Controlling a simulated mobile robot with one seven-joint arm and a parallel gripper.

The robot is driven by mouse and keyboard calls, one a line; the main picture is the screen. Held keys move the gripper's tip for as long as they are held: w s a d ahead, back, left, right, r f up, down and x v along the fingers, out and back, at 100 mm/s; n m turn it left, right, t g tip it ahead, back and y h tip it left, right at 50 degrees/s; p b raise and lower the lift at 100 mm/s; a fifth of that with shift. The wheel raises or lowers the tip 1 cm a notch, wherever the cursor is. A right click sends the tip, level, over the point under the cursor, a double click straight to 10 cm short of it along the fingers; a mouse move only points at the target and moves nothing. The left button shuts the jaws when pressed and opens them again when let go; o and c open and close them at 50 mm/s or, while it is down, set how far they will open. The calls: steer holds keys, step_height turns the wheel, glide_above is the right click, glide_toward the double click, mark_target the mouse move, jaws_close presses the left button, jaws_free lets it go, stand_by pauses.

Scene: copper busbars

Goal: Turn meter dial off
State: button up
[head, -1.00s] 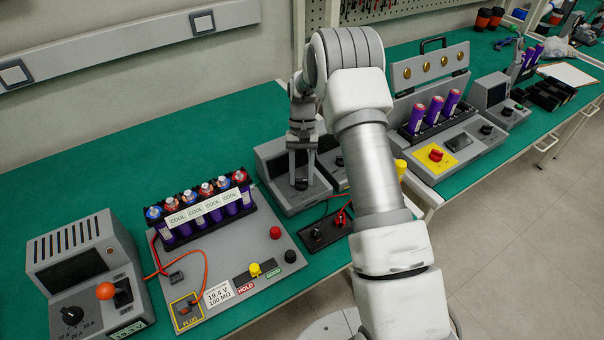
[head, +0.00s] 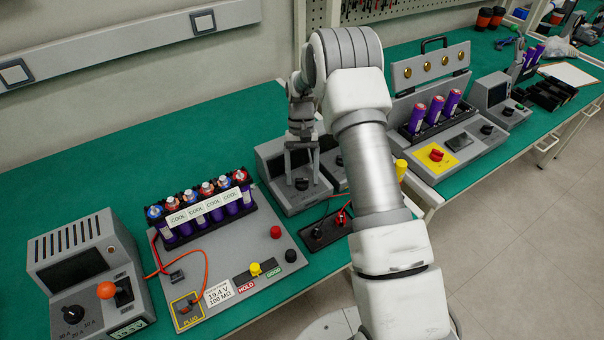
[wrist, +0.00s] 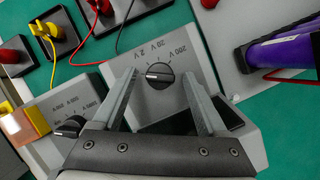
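The meter is a grey box with a sloped face (wrist: 188,62) in the wrist view. Its black round dial (wrist: 158,75) carries a white pointer mark toward the left. Labels 2 V, 20 V and 200 V are printed around it; I cannot read an off mark. My gripper (wrist: 158,82) is open, with one finger on each side of the dial and visible gaps to it. In the head view my gripper (head: 302,170) points down over the meter (head: 280,160), its fingertips by the dial (head: 301,184).
A second grey meter with a black knob (wrist: 70,126) stands close on the left in the wrist view. Black and red lead sockets (head: 325,230) lie in front. A battery tester (head: 225,245) is to the left, a cell fixture (head: 450,145) to the right.

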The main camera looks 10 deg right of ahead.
steer(key=p+v, duration=0.2)
steer(key=v, duration=1.5)
steer(key=shift+r, duration=0.2)
steer(key=s+r+n+t+p, duration=0.1)
steer(key=s+r+t, duration=0.1)
steer(key=s+r, duration=0.55)
steer(key=s+r+t, duration=0.3)
steer(key=s+r, duration=0.2)
steer(key=r, duration=0.6)
steer(key=s+a+n+t+p, duration=0.1)
steer(key=s+t, duration=0.4)
steer(key=s, duration=1.6)
steer(key=shift+s+f+h, duration=0.25)
steer(key=shift+s+h, duration=0.05)
steer(key=shift+h, duration=0.1)
steer(key=shift+a, duration=0.15)
